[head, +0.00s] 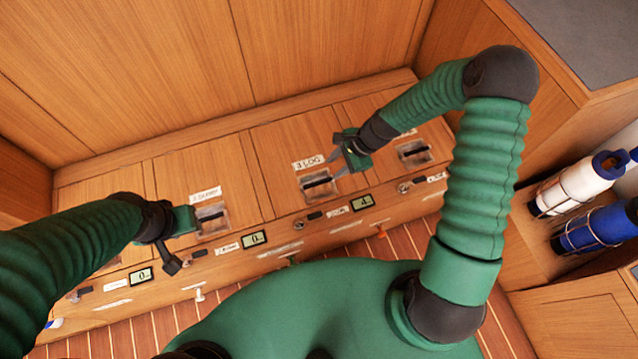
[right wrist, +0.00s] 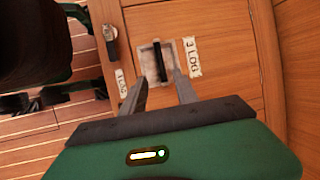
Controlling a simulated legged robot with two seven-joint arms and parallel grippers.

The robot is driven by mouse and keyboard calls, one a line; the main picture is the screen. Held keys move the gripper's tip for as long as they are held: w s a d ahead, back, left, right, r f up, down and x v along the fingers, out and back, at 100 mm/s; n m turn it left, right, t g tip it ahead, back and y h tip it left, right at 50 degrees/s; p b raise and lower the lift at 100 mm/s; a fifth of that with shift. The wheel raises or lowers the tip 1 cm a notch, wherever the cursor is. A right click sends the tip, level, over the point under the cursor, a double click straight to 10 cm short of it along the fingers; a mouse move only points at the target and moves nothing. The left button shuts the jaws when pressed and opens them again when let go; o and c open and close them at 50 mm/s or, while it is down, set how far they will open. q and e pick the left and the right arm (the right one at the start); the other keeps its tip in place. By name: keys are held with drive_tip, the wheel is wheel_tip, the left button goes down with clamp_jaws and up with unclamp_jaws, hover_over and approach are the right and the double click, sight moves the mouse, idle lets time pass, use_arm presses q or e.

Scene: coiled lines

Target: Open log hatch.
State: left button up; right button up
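The log hatch (head: 285,138) is a wooden lid in the bench top, lying flat and closed, with a white label (head: 308,163) that reads "3 LOG" in the right wrist view (right wrist: 193,58). A recessed pull with a dark bar (head: 318,183) sits near its front edge; it also shows in the right wrist view (right wrist: 158,62). My right gripper (head: 332,166) is open, its two fingers apart just short of the recess and not visibly gripping the bar. My left gripper (head: 185,222) is beside the neighbouring hatch's pull (head: 211,219); its fingers are mostly hidden.
Another recessed pull (head: 414,152) is on the hatch to the right. The bench front carries small displays (head: 253,238), latches and labels. Wooden walls rise behind the bench.

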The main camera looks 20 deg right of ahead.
sight(316, 183)
drive_tip(key=b+x, duration=0.1)
drive_tip(key=x, duration=0.3)
drive_tip(key=b+x, duration=0.1)
drive_tip(key=x, duration=0.3)
drive_tip(key=b+x, duration=0.1)
drive_tip(key=x, duration=0.3)
drive_tip(key=shift+d+f+b, duration=0.2)
drive_tip(key=shift+d+b, duration=0.1)
drive_tip(key=shift+b, duration=0.1)
drive_tip(key=shift+w+a+f, duration=0.1)
drive_tip(key=shift+a+f, duration=0.05)
drive_tip(key=shift+a, duration=0.15)
clamp_jaws()
